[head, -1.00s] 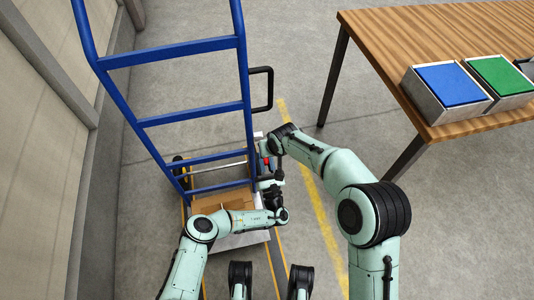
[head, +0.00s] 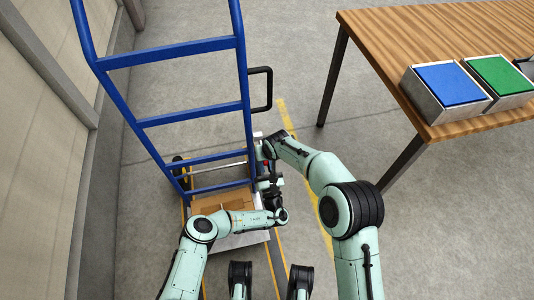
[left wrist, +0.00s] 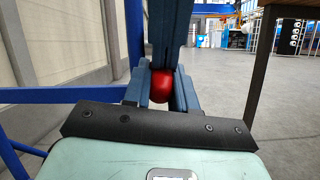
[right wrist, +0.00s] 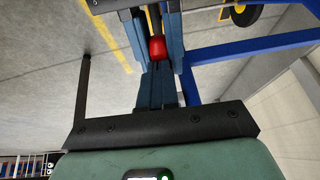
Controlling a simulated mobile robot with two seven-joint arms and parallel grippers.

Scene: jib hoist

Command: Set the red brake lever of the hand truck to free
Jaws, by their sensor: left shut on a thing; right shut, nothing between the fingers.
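The hand truck (head: 192,117) has a blue frame and stands upright at the left in the head view. The red end of its brake lever (left wrist: 163,86) shows between my left fingers in the left wrist view, and my left gripper (left wrist: 160,84) is shut on it. The red end also shows in the right wrist view (right wrist: 157,48), near the tips of my right gripper (right wrist: 165,58). My right gripper is shut with nothing between its fingers, close to the lever and the left gripper. Whether it touches either cannot be told. In the head view the arms mostly hide the lever.
A cardboard box (head: 216,204) sits low on the truck. A wooden table (head: 430,45) with a blue-topped bin (head: 447,84) and a green-topped bin (head: 502,75) stands at the right. A wall (head: 40,130) runs along the left. Open floor lies between truck and table.

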